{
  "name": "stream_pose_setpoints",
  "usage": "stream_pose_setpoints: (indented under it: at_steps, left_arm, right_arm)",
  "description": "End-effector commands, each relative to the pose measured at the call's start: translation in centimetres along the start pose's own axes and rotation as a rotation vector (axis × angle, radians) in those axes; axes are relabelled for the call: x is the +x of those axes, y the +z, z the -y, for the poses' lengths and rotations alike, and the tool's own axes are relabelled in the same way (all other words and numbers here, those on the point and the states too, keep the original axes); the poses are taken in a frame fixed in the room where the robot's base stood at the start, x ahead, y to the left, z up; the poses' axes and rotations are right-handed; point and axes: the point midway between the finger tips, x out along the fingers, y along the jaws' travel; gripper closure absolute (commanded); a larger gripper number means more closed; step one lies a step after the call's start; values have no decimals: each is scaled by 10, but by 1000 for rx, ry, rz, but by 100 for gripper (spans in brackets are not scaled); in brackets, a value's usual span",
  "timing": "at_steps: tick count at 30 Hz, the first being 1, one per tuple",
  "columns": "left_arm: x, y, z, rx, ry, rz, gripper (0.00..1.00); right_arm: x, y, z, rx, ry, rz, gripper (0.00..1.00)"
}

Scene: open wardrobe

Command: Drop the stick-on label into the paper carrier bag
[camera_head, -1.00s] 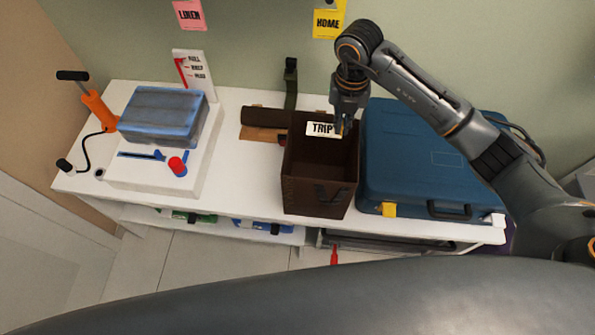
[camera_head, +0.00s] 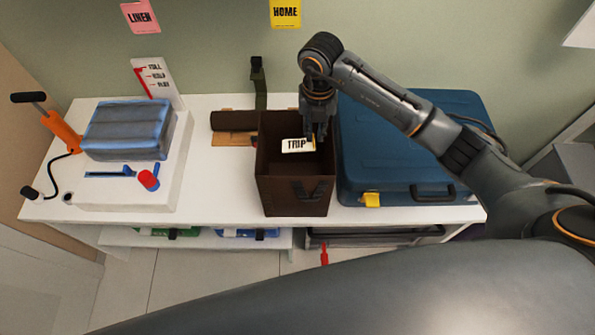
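The bag stands upright and open on the white table. My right gripper (camera_head: 317,139) points down over the bag's opening, with its fingertips at the label's right end. It looks shut on the label, though the fingers are small and dark here. The bag's floor is in shadow. My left gripper is not in view.
A blue case (camera_head: 405,150) stands close to the bag's right side. A brown roll (camera_head: 232,121) lies to its left. Farther left is a white machine (camera_head: 112,195) bearing a blue-grey block (camera_head: 128,128). Bare table lies between machine and bag.

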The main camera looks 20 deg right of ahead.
Motion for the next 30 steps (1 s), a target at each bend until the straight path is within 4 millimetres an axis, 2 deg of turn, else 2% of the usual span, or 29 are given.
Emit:
stream_pose_setpoints:
  at_steps: [2, 10, 14, 17, 24, 30]
  left_arm:
    - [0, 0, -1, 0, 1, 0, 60]
    - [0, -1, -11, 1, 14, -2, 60]
    - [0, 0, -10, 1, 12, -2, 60]
    - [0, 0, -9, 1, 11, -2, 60]
    - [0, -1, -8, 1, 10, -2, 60]
    - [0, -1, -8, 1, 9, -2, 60]
  right_arm:
    - [0, 0, 0, 0, 0, 0, 68]
    - [0, 0, 0, 0, 0, 1, 68]
    - [-9, 1, 0, 0, 0, 3, 68]
    - [-24, 2, 0, -1, 2, 4, 68]
    - [-76, 2, 0, 0, 2, 4, 68]
    - [-108, 3, 0, 0, -1, 3, 68]
